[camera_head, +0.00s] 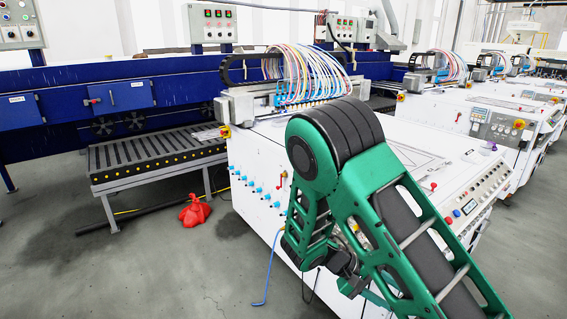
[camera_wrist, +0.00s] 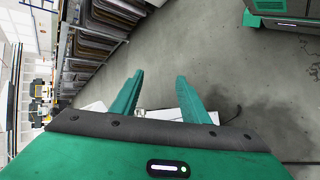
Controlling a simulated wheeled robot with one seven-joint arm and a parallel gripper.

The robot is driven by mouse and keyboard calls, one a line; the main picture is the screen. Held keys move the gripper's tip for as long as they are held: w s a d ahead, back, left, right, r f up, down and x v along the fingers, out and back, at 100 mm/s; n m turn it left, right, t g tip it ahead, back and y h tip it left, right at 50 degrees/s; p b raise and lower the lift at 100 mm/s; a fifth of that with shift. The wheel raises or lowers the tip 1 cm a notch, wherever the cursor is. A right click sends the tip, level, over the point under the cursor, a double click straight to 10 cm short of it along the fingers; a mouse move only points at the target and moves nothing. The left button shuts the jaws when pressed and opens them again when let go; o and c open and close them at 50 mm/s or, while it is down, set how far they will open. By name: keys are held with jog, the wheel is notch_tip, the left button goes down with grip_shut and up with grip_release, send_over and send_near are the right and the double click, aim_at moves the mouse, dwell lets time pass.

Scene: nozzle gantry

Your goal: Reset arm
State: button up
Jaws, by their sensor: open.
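My arm is green with dark joints and stands bent in the middle of the head view, its elbow raised high in front of the white machine (camera_head: 400,139). My gripper (camera_wrist: 160,92) shows in the wrist view with its two green fingers apart. No object is held between the fingers. Grey floor shows beyond the fingertips, and a white item lies partly hidden behind the fingers. In the head view the lower part of the arm is partly hidden by its own links, so the fingers are hard to make out.
Colored hoses (camera_head: 312,75) arch over the white machine. A slatted roller table (camera_head: 150,160) stands at left before a blue gantry (camera_head: 200,75). A red item (camera_head: 196,211) lies on the floor. A rack of dark panels (camera_wrist: 100,30) shows in the wrist view. Floor at left front is clear.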

jog(key=s+d+r+m+g+y, duration=0.1)
jog(key=s+d+r+m+y, duration=0.5)
jog(key=s+d+r, duration=0.65)
jog(key=s+a+r+m+t+y, duration=0.1)
jog(key=s+r+y, duration=0.3)
jog(key=s+r, duration=0.4)
jog(key=s+t, duration=0.1)
jog(key=s, duration=0.3)
jog(key=shift+t+y, duration=0.4)
jog(key=shift+a+r, duration=0.1)
jog(key=shift+w+f, duration=0.25)
jog(key=shift+w, duration=0.4)
dwell(1.6)
